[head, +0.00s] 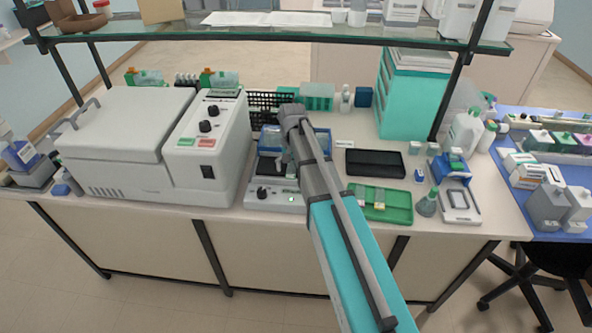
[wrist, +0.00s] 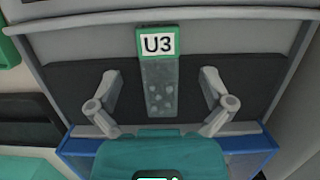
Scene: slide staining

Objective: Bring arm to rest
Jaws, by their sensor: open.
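My gripper (wrist: 159,82) shows in the wrist view with its two fingers apart, one on each side of a glass slide (wrist: 160,85). The slide has a green end with a white label reading U3, and pale specks on its clear part. It lies on a dark plate (wrist: 75,80) with a grey rim. The fingers do not appear to touch the slide. In the head view my arm reaches up over a small grey device (head: 262,196) with a knob. The fingers and the slide cannot be made out there.
A large grey machine (head: 120,130) stands left of my arm. To the right are a black tray (head: 375,163), a green tray (head: 398,205), a grey flask (head: 427,204) and a teal drawer cabinet (head: 400,105). A glass shelf (head: 270,32) spans above the bench.

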